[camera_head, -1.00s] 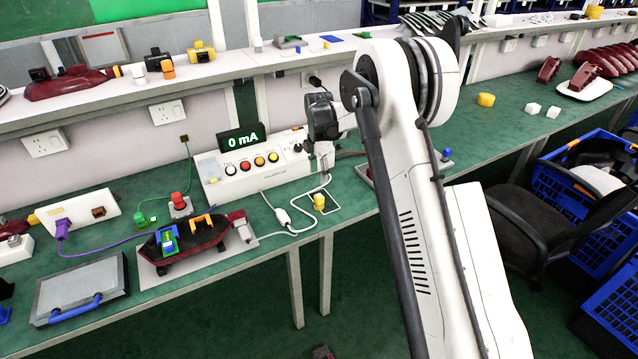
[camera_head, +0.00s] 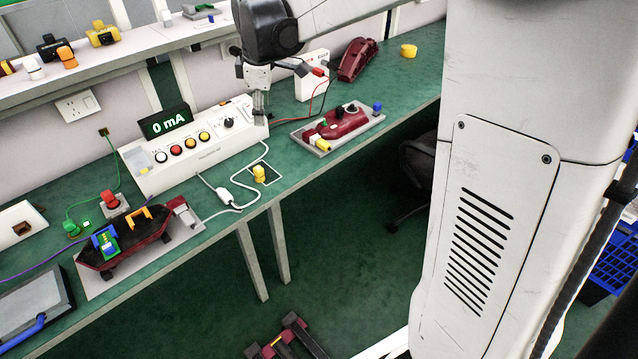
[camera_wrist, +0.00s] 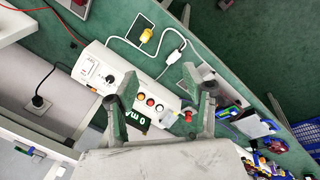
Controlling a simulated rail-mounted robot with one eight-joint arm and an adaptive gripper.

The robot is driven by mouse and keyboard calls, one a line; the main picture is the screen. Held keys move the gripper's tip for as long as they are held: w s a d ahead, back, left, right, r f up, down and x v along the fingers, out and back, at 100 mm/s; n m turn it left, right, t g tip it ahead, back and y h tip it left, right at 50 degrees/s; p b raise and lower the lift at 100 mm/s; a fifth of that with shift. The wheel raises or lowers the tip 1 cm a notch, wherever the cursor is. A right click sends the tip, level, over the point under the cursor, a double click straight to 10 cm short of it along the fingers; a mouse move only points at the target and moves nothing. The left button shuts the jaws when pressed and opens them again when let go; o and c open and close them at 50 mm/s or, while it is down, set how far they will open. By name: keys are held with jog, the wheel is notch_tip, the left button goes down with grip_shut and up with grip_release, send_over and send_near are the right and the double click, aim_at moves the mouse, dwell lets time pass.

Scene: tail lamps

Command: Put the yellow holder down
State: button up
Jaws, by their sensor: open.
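The yellow holder (camera_head: 259,174) stands on the green bench inside a small outlined square, in front of the white test box (camera_head: 190,145). In the wrist view the yellow holder (camera_wrist: 147,35) shows at the top, beyond the fingers and apart from them. My gripper (camera_head: 259,115) hangs near the right end of the test box, behind the holder. In the wrist view my gripper (camera_wrist: 160,78) has its two fingers spread wide, with nothing between them but the test box below.
A white cable (camera_head: 225,195) loops beside the holder. A dark red lamp (camera_head: 125,238) with orange and blue-green clips lies at the left. Another red lamp (camera_head: 340,122) lies on a grey plate at the right. A meter (camera_head: 165,121) reads 0 mA.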

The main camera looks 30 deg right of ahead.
jog(key=s+r+m+t, duration=0.1)
jog(key=s+r+m, duration=0.2)
jog(key=s, duration=0.4)
jog(key=s+r+m+t, duration=0.1)
jog(key=s+r+m, duration=0.15)
jog(key=s, duration=0.55)
jog(key=s+f+m+t, duration=0.1)
jog(key=s+f+m, duration=0.1)
jog(key=s, duration=0.5)
jog(key=s+f+m+t, duration=0.1)
jog(key=s+f+m, duration=0.1)
jog(key=s+m, duration=0.3)
jog(key=s, duration=0.3)
jog(key=shift+f, duration=0.25)
jog(key=shift+f, duration=0.1)
notch_tip(320, 180, down, 3)
jog(key=b, duration=0.3)
jog(key=shift+o, duration=0.2)
jog(key=shift+w, duration=0.1)
